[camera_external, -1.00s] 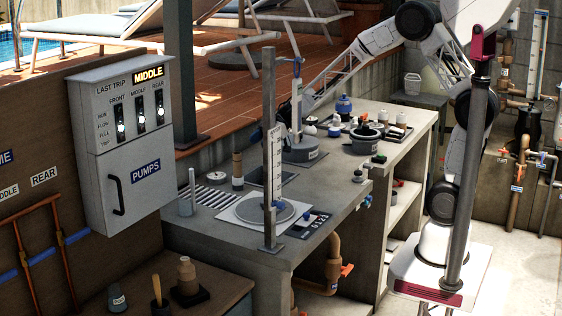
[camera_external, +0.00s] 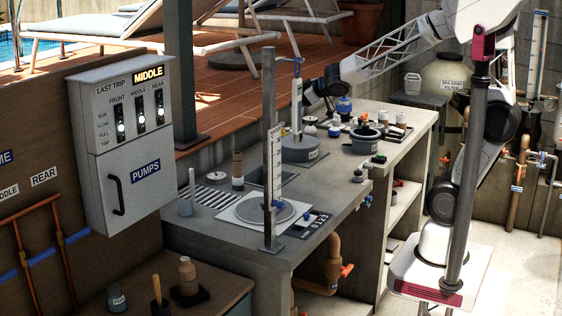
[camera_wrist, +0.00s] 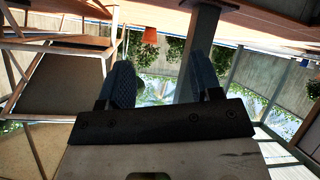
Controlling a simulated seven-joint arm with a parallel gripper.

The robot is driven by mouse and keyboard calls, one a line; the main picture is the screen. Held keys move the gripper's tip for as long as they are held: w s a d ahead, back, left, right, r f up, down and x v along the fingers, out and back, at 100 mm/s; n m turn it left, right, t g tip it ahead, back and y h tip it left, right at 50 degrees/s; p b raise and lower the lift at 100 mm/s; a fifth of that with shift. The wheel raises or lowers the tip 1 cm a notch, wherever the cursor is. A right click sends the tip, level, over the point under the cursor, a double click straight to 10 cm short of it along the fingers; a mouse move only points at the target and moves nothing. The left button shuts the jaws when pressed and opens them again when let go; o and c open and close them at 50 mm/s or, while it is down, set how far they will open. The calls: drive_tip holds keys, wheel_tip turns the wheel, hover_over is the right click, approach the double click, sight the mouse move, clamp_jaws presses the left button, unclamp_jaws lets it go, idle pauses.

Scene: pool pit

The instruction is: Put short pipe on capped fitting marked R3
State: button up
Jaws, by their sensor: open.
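My gripper (camera_external: 310,92) is raised over the back of the stone bench, partly behind a thin post. In the wrist view its two dark blue fingers (camera_wrist: 160,65) are spread apart with nothing between them. No marking R3 is readable, so I cannot tell which piece is the capped fitting. A grey upright tube (camera_external: 187,195) stands at the bench's left end. A brown-topped cylinder with a pale label (camera_external: 237,170) stands to its right. I cannot tell whether either is the short pipe. Small white-and-dark fittings (camera_external: 334,131) stand near the back edge, below and right of the gripper.
A tall scale post (camera_external: 274,180) rises by a round plate (camera_external: 252,211).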

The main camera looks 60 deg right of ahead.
drive_tip(key=s+f+m+g, duration=0.2)
drive_tip(key=s+g, duration=0.2)
drive_tip(key=s, duration=1.1)
drive_tip(key=s+f+m+g, duration=0.2)
drive_tip(key=s+g, duration=0.3)
drive_tip(key=s, duration=1.1)
drive_tip(key=shift+s+a+m, duration=0.3)
drive_tip(key=shift+a, duration=0.15)
